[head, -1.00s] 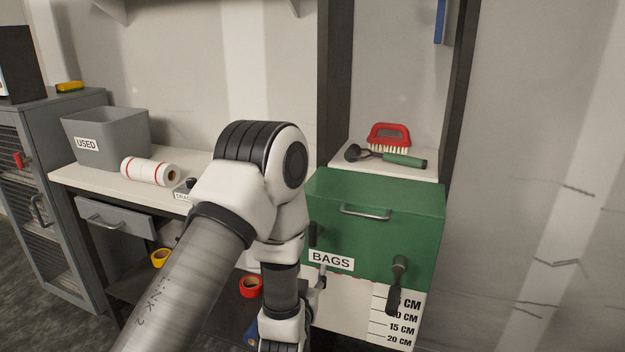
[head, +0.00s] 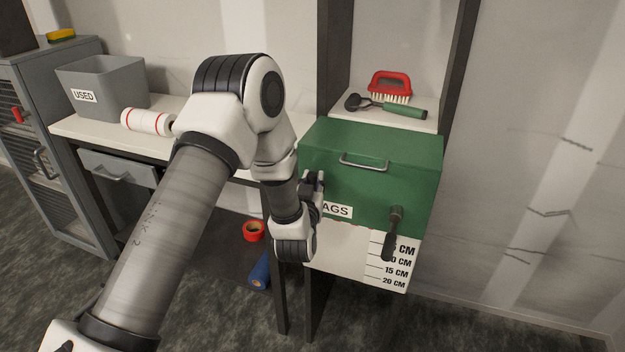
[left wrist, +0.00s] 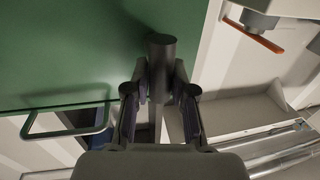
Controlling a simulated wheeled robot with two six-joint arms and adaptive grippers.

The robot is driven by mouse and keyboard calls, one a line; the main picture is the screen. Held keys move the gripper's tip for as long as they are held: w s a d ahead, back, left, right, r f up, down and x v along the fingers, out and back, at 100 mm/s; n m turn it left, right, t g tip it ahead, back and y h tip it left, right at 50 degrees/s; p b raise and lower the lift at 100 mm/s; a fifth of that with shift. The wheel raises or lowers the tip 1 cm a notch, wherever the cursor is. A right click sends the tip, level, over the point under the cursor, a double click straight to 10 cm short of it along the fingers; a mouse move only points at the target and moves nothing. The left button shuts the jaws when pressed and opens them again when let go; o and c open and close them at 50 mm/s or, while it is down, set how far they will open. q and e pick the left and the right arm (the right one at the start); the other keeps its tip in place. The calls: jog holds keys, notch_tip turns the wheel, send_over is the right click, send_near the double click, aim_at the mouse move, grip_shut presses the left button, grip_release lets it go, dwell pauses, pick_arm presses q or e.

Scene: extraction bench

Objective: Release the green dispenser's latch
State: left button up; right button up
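The green dispenser (head: 372,155), labelled BAGS, sits on a pale stand at centre right. A dark crank-like lever (head: 392,230) hangs on the right of its front. A dark round peg, apparently the latch (left wrist: 161,55), stands out against the green surface in the left wrist view. My left gripper (head: 316,188) is at the left of the dispenser's front, covering part of the label. In the left wrist view its two fingers (left wrist: 159,95) are apart, with the peg in line with the gap between them. Contact cannot be made out. In the head view the peg is hidden. My right gripper is out of view.
A silver handle (head: 364,162) sits on the dispenser. A red brush (head: 390,83) and a green-handled tool (head: 404,112) lie behind it. Left is a bench with a grey USED bin (head: 115,90) and a paper roll (head: 148,121). A dark upright stands behind.

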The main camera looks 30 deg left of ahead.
pick_arm(q)
grip_shut()
jog(key=shift+a, duration=0.1)
jog(key=n, duration=0.1)
jog(key=n+b, duration=0.1)
jog(key=n, duration=0.1)
jog(key=n+b, duration=0.1)
jog(key=shift+s+a+f+g+h, duration=0.1)
jog(key=shift+a+f+g+h, duration=0.2)
jog(key=shift+a+g, duration=0.1)
jog(key=shift+s+a+f+n+h+b, duration=0.1)
jog(key=shift+a+f+n+h+b, duration=0.3)
jog(key=shift+n+b, duration=1.35)
jog(key=shift+d+f+n+h+b, duration=0.15)
jog(key=shift+n+h+b, duration=0.85)
jog(key=shift+n, duration=1.2)
jog(key=shift+s+a+f+n+h+b, duration=0.1)
jog(key=shift+a+f+n+h+b, duration=0.2)
jog(key=shift+n+b, duration=1.55)
